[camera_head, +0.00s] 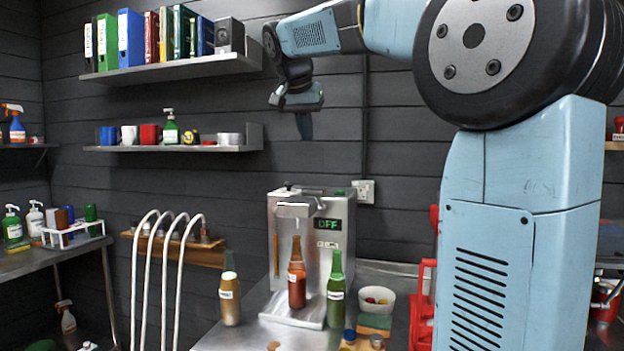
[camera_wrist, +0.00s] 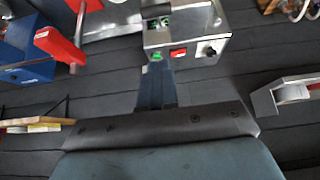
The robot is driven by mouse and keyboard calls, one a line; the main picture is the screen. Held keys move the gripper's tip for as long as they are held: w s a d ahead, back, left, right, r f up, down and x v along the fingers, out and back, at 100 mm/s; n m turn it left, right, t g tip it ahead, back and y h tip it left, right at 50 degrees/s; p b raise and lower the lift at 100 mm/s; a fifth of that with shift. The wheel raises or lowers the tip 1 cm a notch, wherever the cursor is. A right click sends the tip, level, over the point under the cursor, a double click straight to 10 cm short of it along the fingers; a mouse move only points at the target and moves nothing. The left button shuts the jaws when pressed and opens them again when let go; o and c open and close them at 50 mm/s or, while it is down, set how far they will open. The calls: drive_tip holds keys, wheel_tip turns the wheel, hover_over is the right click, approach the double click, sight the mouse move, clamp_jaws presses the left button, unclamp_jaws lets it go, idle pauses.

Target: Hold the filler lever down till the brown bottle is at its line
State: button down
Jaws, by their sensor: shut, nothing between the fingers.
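The steel filler (camera_head: 341,262) stands on the bench in the head view, with a green display reading OFF. Its flat lever or spout part (camera_head: 294,209) sticks out at the front top; I cannot tell these two apart clearly. The brown bottle (camera_head: 297,289) stands upright beneath it, with a white label; its fill line and level are too small to read. My gripper (camera_head: 304,127) is shut and empty, pointing down, high above the filler and apart from it. In the wrist view my gripper's fingers (camera_wrist: 156,84) sit together in front of a steel box with a green button and red switch.
A green bottle (camera_head: 336,292) stands right of the brown one, a pale-topped bottle (camera_head: 230,297) to the left. A white bowl (camera_head: 377,301) and small jars stand to the right. White curved pipes (camera_head: 163,270) rise at left. Wall shelves (camera_head: 180,147) hold cups and binders.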

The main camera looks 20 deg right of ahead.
drive_tip(key=shift+w, duration=0.1)
idle(0.3)
hover_over(312, 192)
drive_tip(key=f, duration=0.8)
drive_tip(key=shift+w+d+f, duration=0.15)
drive_tip(key=shift+w, duration=0.2)
drive_tip(key=shift+s+f, duration=0.2)
drive_tip(key=shift+f, duration=0.9)
drive_tip(key=shift+s+a+f, duration=0.1)
drive_tip(key=shift+a+f, duration=0.1)
drive_tip(key=shift+f, duration=0.65)
